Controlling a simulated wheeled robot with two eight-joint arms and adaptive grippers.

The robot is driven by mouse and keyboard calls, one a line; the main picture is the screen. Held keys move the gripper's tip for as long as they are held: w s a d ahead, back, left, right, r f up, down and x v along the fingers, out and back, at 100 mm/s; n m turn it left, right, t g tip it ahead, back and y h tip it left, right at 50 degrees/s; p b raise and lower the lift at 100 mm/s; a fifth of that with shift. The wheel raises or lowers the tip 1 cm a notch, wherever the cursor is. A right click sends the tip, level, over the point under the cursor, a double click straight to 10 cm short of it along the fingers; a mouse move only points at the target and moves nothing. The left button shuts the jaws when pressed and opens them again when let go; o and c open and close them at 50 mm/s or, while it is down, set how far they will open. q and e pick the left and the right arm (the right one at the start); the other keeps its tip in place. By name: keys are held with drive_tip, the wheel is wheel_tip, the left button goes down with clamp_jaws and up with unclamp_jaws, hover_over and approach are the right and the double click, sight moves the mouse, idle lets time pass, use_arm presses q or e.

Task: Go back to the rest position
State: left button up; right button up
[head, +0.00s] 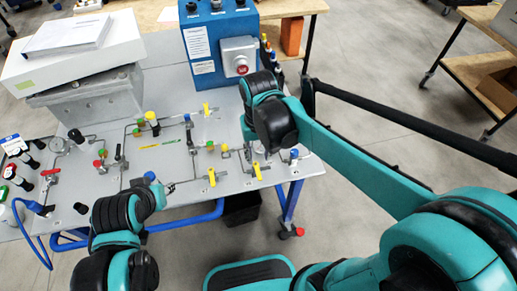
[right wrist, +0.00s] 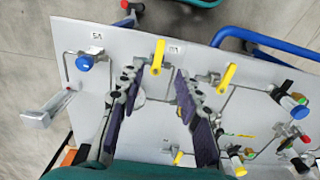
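The analyser panel (head: 100,195) is a light board with thin tubing and valves. Yellow valve handles (head: 212,177) and a blue knob (head: 294,153) sit near its right front side. My right gripper (right wrist: 158,92) hangs above this part; in the right wrist view its two purple-padded fingers are spread with no object held between them. That view shows a yellow handle (right wrist: 158,57) between and beyond the fingertips, and a blue knob (right wrist: 84,63) to their left. In the head view the right wrist mostly hides its fingers. My left gripper (head: 168,187) is low over the panel's front; its fingers are unclear.
A blue box with a red button (head: 241,65) stands at the panel's back. A white box (head: 70,52) with papers rests on a grey block at the back left.

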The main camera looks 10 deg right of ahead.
wheel_tip(320, 180, up, 2)
drive_tip(key=shift+r, duration=0.1)
idle(0.5)
drive_tip(key=s+d+t, duration=0.6)
drive_tip(key=d+t, duration=0.1)
drive_tip(key=d, duration=0.1)
drive_tip(key=shift+f, duration=0.4)
drive_tip(key=shift+s+d, duration=0.1)
idle(0.7)
